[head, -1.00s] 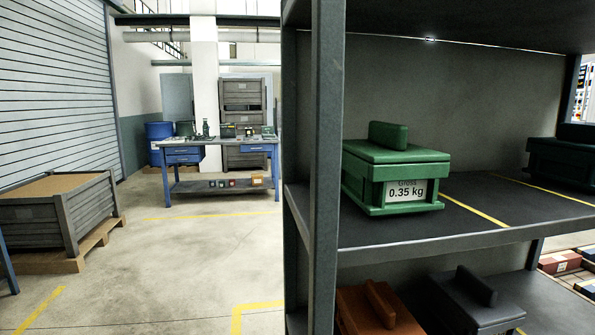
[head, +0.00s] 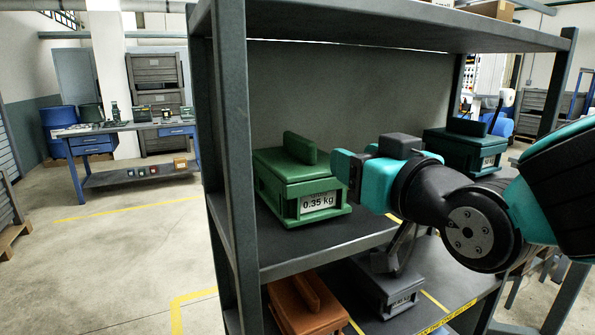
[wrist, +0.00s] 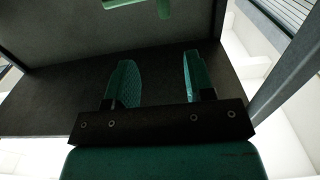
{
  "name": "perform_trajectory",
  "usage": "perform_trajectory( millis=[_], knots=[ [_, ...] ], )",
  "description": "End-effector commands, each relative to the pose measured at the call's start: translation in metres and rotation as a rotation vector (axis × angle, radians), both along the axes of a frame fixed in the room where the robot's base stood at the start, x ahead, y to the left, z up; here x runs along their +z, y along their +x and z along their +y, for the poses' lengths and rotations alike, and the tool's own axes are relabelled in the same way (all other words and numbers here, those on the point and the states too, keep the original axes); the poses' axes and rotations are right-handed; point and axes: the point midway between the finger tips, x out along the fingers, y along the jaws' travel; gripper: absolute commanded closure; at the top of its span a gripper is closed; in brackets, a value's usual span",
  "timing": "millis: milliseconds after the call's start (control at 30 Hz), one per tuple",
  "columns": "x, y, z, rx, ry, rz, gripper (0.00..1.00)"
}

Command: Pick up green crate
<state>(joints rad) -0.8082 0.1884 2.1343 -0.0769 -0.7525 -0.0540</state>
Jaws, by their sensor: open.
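The green crate (head: 283,200) stands upright on the upper shelf (head: 285,252), with a raised green handle bar on its lid and a "0.35 kg" label on its front. My gripper (head: 340,166) is at the right of the crate, close to its handle in the head view; I cannot tell the exact gap. In the wrist view my gripper (wrist: 157,75) has its two green fingers apart with nothing between them. A bit of light green, likely the crate's handle (wrist: 138,4), shows at the top edge, ahead of the fingers. Most of the crate is out of that view.
A darker green crate (head: 464,148) stands farther right on the same shelf. An orange crate (head: 306,308) and a dark grey crate (head: 385,285) sit on the shelf below. A shelf post (head: 233,150) rises left of the green crate. Open floor (head: 120,260) lies to the left.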

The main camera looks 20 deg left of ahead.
Motion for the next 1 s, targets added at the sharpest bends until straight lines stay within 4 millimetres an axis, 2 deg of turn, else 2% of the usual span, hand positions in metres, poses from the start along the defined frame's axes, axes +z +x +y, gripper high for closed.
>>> perform_trajectory(
  millis=[100,333,567,833,1000],
  knots=[
    [0.005,0.019,0.022,0.000,-0.002,0.003,0.51],
    [0.004,0.048,0.056,0.000,-0.002,0.003,0.51],
    [0.001,0.058,0.069,0.000,-0.001,0.002,0.51],
    [0.001,0.074,0.099,0.000,-0.002,0.003,0.51],
    [-0.002,0.084,0.111,0.000,-0.002,0.003,0.51]
  ],
)
